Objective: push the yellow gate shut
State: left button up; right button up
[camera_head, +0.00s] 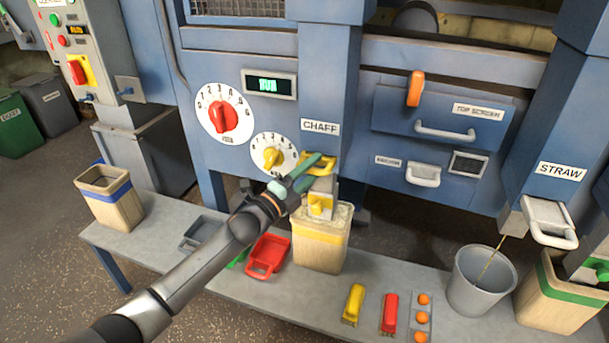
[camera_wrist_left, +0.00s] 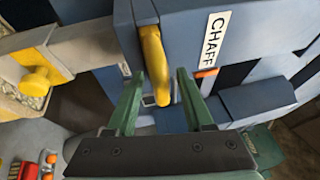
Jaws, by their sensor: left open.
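The yellow gate handle (camera_head: 327,168) is at the chaff spout, just below the CHAFF label, and is partly hidden by my gripper. My left gripper (camera_head: 314,166) reaches it from the left, with its green fingers apart. In the left wrist view the yellow handle (camera_wrist_left: 153,55) reaches down between the two open fingertips of my left gripper (camera_wrist_left: 160,75). I cannot tell whether a finger touches it. How far the gate is out is hidden. My right gripper is in neither view.
Below the spout, a yellow-banded bin (camera_head: 320,247) stands on the grey bench (camera_head: 385,280), with a yellow knob (camera_head: 320,207) above it. A red scoop (camera_head: 268,256) and grey bucket (camera_head: 480,283) are on the bench. A yellow dial (camera_head: 272,158) is close left of my gripper.

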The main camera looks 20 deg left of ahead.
pick_arm(q)
jog(key=v, duration=1.2)
jog(key=shift+s+p, duration=0.2)
jog(key=shift+p, duration=0.1)
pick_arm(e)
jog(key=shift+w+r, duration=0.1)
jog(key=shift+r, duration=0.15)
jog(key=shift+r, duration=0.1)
pick_arm(q)
jog(key=s+d+f+n+g+y, duration=0.3)
jog(key=s+d+f+n+g, duration=0.2)
jog(key=s+f+n, duration=0.7)
jog(key=s+d+f+n+g+y, duration=0.2)
jog(key=s+d+f+n+g, duration=0.2)
jog(key=s+f+n, duration=0.8)
jog(key=s+a+r+m+y+p, duration=0.1)
jog(key=s+a+r+m+p, duration=0.1)
jog(key=r+p, duration=0.8)
jog(key=a+p, duration=0.1)
jog(key=p, duration=0.2)
jog(key=shift+r+p, duration=0.35)
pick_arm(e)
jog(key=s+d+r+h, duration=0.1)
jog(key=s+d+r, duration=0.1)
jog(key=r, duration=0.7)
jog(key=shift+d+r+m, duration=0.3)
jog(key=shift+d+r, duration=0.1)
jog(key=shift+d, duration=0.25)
